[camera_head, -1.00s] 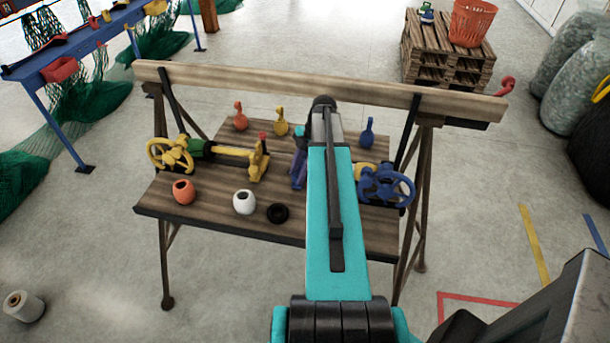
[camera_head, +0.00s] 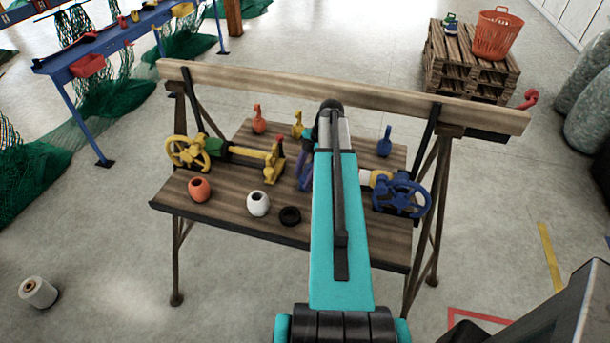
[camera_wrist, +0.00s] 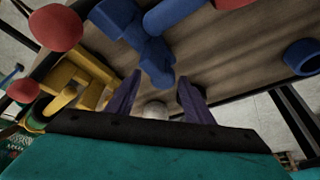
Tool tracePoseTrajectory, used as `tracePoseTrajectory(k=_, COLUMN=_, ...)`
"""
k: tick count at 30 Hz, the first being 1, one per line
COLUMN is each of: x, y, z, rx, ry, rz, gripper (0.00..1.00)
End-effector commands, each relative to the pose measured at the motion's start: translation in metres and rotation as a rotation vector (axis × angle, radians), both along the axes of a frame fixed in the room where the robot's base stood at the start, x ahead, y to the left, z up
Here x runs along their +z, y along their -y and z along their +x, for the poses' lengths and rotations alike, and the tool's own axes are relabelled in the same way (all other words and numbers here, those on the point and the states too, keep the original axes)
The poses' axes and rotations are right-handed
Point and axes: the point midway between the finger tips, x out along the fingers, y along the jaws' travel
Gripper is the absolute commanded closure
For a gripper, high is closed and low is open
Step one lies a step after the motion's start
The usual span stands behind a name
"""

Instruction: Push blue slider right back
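A blue slider (camera_wrist: 143,42) shows at the top middle of the wrist view, a blocky piece on a rod. In the head view my teal arm hides it. My gripper (camera_wrist: 155,98) has its two purple fingers spread apart with nothing between them. The slider's lower end lies just beyond the fingertips; I cannot tell whether they touch. In the head view one purple finger of my gripper (camera_head: 305,176) shows left of the arm, over the bench. A blue handwheel (camera_head: 402,194) stands at the bench's right end, with a pale and yellow shaft part beside it.
A yellow slider (camera_head: 275,160) and yellow handwheel (camera_head: 188,152) stand at the left. An orange pot (camera_head: 199,189), white pot (camera_head: 258,203) and black ring (camera_head: 290,216) lie along the front. A wooden beam (camera_head: 400,98) spans the back. A blue bottle-shaped piece (camera_head: 384,141) stands behind.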

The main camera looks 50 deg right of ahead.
Motion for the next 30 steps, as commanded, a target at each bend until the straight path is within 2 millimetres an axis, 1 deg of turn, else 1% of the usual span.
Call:
tracePoseTrajectory(k=8, x=0.002, y=0.002, z=-0.001, rx=-0.002, ry=-0.001, rz=-0.002, gripper=0.53)
tracePoseTrajectory(k=14, x=0.011, y=0.007, z=-0.003, rx=-0.004, ry=0.000, rz=-0.003, gripper=0.53)
tracePoseTrajectory(k=20, x=0.029, y=0.015, z=-0.005, rx=-0.004, ry=0.001, rz=-0.003, gripper=0.53)
tracePoseTrajectory(k=30, x=0.064, y=0.029, z=-0.009, rx=-0.003, ry=0.000, rz=-0.002, gripper=0.53)
